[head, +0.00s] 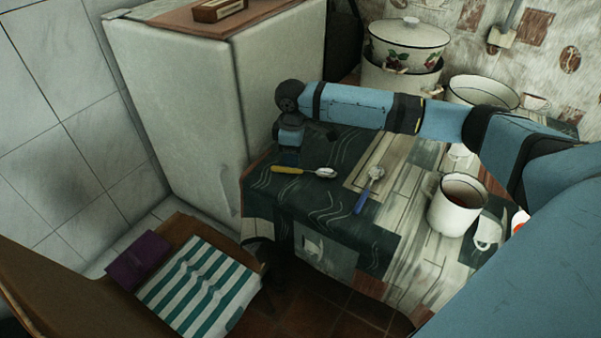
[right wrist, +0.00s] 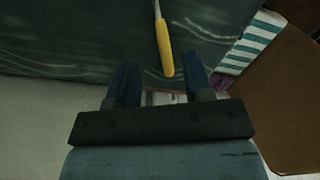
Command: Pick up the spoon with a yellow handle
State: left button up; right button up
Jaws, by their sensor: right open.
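The spoon with the yellow handle (head: 287,169) lies on the dark patterned cloth near the table's left end, its bowl to the right. In the right wrist view its yellow handle (right wrist: 164,50) points down toward the gap between my fingers. My right gripper (head: 289,161) hangs beside the handle in the head view, and its fingers look small and dark there. In the right wrist view the right gripper (right wrist: 160,78) is open, with nothing held. The handle's end shows between and just beyond the fingertips. My left gripper is out of view.
A blue-handled spoon (head: 366,193) lies to the right. A white enamel pot (head: 457,205) and a cup (head: 489,231) stand further right. The fridge (head: 190,95) rises close by on the left. A chair with a striped cushion (head: 200,287) stands in front.

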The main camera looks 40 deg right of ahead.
aim_at(304, 172)
jog(key=f, duration=0.3)
jog(key=f+b, duration=0.1)
jog(key=shift+s+f, duration=0.25)
jog(key=shift+s, duration=0.1)
grip_shut()
jog(key=shift+r, duration=0.1)
